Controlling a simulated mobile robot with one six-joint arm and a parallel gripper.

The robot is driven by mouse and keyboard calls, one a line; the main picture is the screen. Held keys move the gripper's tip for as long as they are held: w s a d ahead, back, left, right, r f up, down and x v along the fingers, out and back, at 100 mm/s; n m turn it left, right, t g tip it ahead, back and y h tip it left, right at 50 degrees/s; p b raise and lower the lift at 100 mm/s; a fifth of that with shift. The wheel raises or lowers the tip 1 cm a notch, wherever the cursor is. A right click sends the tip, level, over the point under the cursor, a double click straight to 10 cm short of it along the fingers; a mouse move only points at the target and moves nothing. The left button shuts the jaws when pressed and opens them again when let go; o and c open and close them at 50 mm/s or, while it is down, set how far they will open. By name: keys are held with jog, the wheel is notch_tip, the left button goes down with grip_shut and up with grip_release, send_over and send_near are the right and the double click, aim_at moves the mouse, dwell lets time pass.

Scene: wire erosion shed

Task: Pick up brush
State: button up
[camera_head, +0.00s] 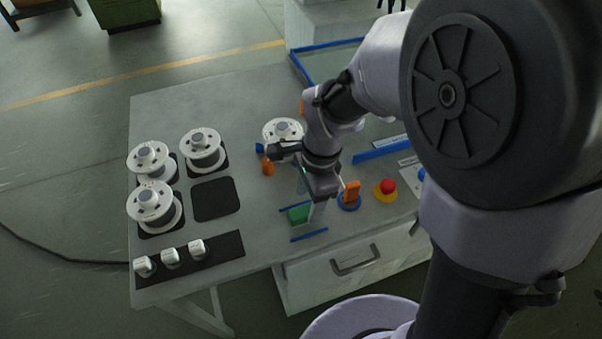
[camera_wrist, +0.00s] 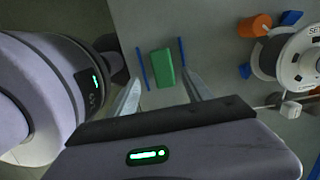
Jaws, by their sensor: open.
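I cannot tell for certain which thing is the brush. A green block (camera_head: 300,214) lies on the table near its front edge, between two blue strips; it also shows in the wrist view (camera_wrist: 161,66). My gripper (camera_head: 316,208) is over the table beside this block, partly hiding it in the head view. In the wrist view my gripper (camera_wrist: 163,82) is open and empty, its fingers spread towards either side of the green block. An orange upright piece (camera_head: 351,191) stands in a blue round base just right of my gripper.
A red button on a yellow base (camera_head: 387,188) is further right. Several white spools (camera_head: 152,205) and a dark strip with white clips (camera_head: 232,244) are at left. Another spool (camera_wrist: 300,58) and an orange cylinder (camera_wrist: 254,25) lie beyond the gripper. An empty dark pad (camera_head: 215,199) is clear.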

aim_at(303, 210)
jog(key=f+b, duration=0.1)
jog(key=f, duration=0.1)
jog(key=a+f+b, duration=0.1)
jog(key=f, duration=0.2)
jog(key=shift+w+f+b, duration=0.2)
jog(key=shift+f+b, duration=0.15)
jog(key=shift+r, duration=0.15)
jog(key=shift+c, duration=0.7)
grip_shut()
jog(key=shift+r, duration=0.1)
jog(key=shift+r+p, duration=0.35)
jog(key=shift+p, duration=0.05)
jog(key=r, duration=0.1)
jog(key=r+p, duration=0.1)
jog(key=r, duration=0.1)
jog(key=shift+s+d+p, duration=0.3)
jog(key=shift+s+d, duration=0.05)
jog(key=s+d+r+p, duration=0.1)
jog(key=s+d, duration=0.9)
jog(key=d, duration=0.1)
jog(key=shift+d, duration=0.1)
